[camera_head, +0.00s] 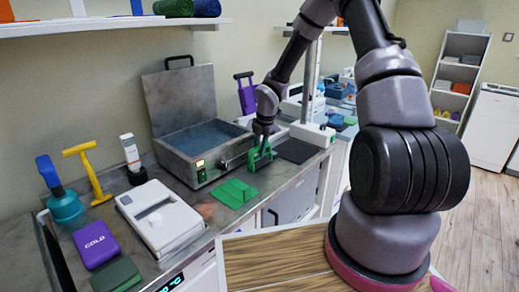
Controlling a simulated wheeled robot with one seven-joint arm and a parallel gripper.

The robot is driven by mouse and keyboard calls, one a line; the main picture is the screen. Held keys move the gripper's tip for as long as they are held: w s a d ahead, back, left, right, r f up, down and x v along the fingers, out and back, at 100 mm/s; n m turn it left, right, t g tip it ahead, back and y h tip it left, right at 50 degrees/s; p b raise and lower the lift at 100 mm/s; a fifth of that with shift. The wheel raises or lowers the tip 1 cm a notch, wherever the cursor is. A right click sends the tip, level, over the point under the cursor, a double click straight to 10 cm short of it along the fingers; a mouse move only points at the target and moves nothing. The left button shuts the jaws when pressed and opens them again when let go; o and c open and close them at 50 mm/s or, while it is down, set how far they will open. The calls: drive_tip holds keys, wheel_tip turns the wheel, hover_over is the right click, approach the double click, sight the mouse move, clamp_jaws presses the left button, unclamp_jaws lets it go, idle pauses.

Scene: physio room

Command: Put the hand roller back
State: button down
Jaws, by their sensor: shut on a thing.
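My gripper (263,138) points down over the counter, in front of the right end of the open metal bath. It is shut on a green framed tool (259,157), which appears to be the hand roller. The tool is at or just above the counter top; I cannot tell whether it touches. A flat green piece (235,193) lies on the counter in front of the bath, nearer the camera and left of the held tool. The fingertips are small and partly hidden in this view.
The metal bath (203,150) stands with its lid up. A white device (160,215), purple cold pack (95,243), yellow tool (85,170), teal-based tool (62,202) and white bottle (131,155) fill the left. A dark pad (297,150) lies right of my gripper. A wooden surface (270,262) is in front.

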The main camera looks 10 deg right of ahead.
drive_tip(key=c, duration=0.7)
unclamp_jaws()
drive_tip(key=s+d+r+m+h, duration=0.1)
drive_tip(key=s+d+r+m, duration=0.15)
drive_tip(key=r, duration=0.45)
drive_tip(key=s+d+r+m, duration=0.1)
drive_tip(key=s+r+m, duration=0.2)
drive_tip(key=r, duration=0.4)
drive_tip(key=s+d+r+m+h, duration=0.1)
drive_tip(key=s+r+m, duration=0.1)
drive_tip(key=r, duration=0.6)
drive_tip(key=s+r+m+t+y, duration=0.1)
drive_tip(key=s+r+m, duration=0.4)
drive_tip(key=s+m, duration=0.2)
drive_tip(key=s+d+r+m+t, duration=0.1)
drive_tip(key=s+r+m+t, duration=0.1)
drive_tip(key=s+r+m, duration=0.4)
drive_tip(key=s+r+m+t+y, duration=0.1)
drive_tip(key=s+r+m+t, duration=0.1)
drive_tip(key=s+r+m, duration=0.3)
drive_tip(key=shift+s+d+r+m+y, duration=0.1)
drive_tip(key=shift+s+m+y, duration=0.05)
drive_tip(key=shift+s+m, duration=0.9)
drive_tip(key=shift+s+d+r+m+y, duration=0.1)
drive_tip(key=shift+s+m+y, duration=0.05)
drive_tip(key=shift+s+m, duration=0.9)
